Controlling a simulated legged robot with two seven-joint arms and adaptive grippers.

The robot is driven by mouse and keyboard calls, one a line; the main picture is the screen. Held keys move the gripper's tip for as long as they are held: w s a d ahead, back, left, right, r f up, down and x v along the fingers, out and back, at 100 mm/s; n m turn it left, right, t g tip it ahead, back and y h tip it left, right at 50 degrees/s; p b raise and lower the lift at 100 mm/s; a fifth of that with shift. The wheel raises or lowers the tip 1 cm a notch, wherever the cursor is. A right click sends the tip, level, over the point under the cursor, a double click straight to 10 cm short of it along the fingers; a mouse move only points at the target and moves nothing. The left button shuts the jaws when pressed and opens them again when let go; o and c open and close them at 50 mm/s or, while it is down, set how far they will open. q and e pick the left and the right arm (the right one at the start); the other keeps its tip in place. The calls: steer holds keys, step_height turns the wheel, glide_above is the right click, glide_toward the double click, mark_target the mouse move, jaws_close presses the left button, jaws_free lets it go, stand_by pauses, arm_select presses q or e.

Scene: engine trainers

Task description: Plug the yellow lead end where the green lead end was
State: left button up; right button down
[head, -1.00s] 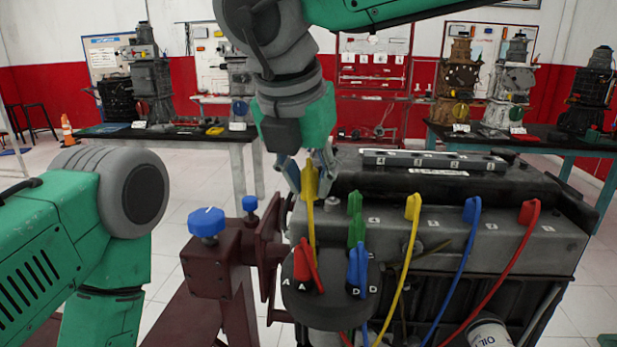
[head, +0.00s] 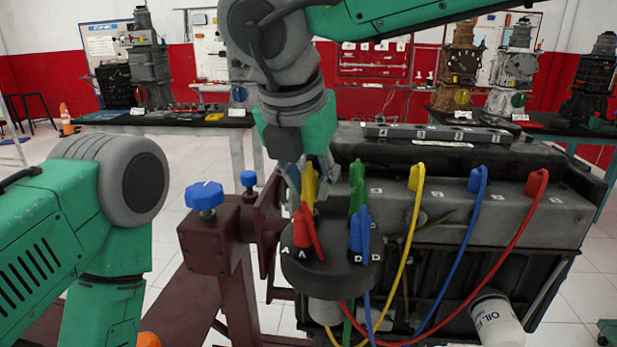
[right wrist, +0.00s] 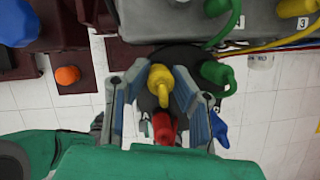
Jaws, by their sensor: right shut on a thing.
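My right gripper (head: 307,176) is shut on the yellow lead end (head: 309,187), at the back left of the round black cap (head: 330,277). In the right wrist view the yellow lead end (right wrist: 160,82) is between both fingers, over the cap. I cannot tell if it is seated or just above. A red lead end (head: 302,233) stands at the cap's front left, near the letter A. A blue one (head: 360,232) stands at the right, near D. A green lead end (right wrist: 218,74) is at the cap's right in the wrist view. My left gripper is out of view.
Behind the cap, the grey engine cover holds a row of green (head: 357,172), yellow (head: 417,177), blue (head: 477,179) and red (head: 537,183) lead ends, their leads looping forward. A maroon stand (head: 225,237) with blue knobs is on the left.

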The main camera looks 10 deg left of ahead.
stand_by(0.5)
steer(key=shift+p, duration=0.35)
steer(key=shift+f, duration=0.45)
steer(key=shift+f, duration=0.45)
stand_by(1.1)
steer(key=c, duration=1.3)
jaws_free()
